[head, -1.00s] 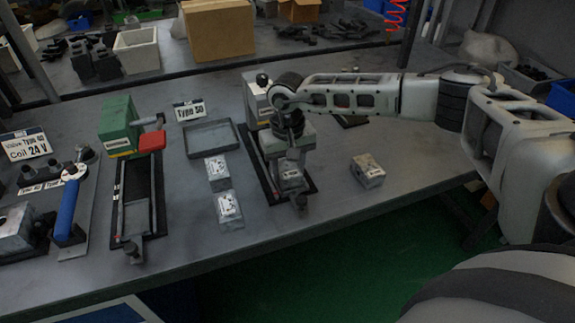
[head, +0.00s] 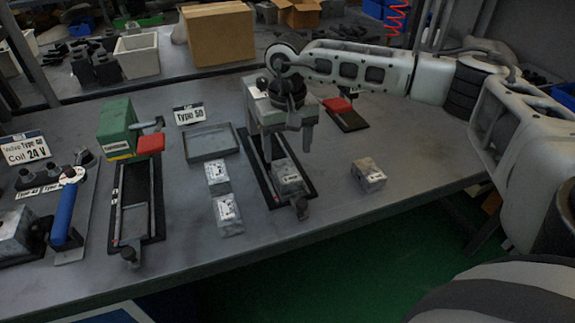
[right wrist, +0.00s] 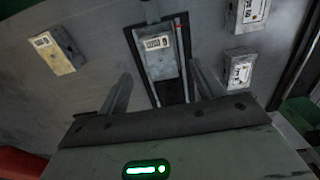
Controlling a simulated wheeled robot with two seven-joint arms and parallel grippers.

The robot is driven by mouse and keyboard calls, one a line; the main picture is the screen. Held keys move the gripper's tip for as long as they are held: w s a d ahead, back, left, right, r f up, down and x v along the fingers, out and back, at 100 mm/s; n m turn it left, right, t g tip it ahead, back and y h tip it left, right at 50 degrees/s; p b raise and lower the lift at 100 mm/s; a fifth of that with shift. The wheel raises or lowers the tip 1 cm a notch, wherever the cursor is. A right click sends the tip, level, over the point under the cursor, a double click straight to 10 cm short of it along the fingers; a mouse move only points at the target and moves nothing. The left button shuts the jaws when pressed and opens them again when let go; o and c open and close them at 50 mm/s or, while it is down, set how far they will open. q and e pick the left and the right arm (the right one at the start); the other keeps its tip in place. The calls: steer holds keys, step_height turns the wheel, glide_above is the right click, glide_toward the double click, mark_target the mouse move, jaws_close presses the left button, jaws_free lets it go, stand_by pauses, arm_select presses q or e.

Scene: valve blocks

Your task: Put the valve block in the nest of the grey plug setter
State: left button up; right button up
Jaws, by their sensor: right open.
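A light grey valve block (head: 287,178) sits between the rails of the grey plug setter (head: 254,104), near its front end. In the right wrist view the block (right wrist: 156,52) lies flat, label up, lined up with the dark base; whether it is fully seated I cannot tell. My right gripper (head: 287,150) is open and empty, above and behind the block, its fingers apart from it. In the right wrist view its fingers (right wrist: 161,75) are spread on either side of the setter. The gripper hides part of the setter. My left gripper is not in view.
Two valve blocks (head: 217,177) (head: 227,211) lie left of the setter and another (head: 368,174) lies to its right. A green plug setter (head: 117,130) stands further left. An empty grey tray (head: 212,155) and a red-handled tool (head: 338,105) are behind. Table right of the setter is mostly clear.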

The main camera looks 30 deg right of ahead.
mark_target(287, 173)
steer(key=shift+r, duration=2.35)
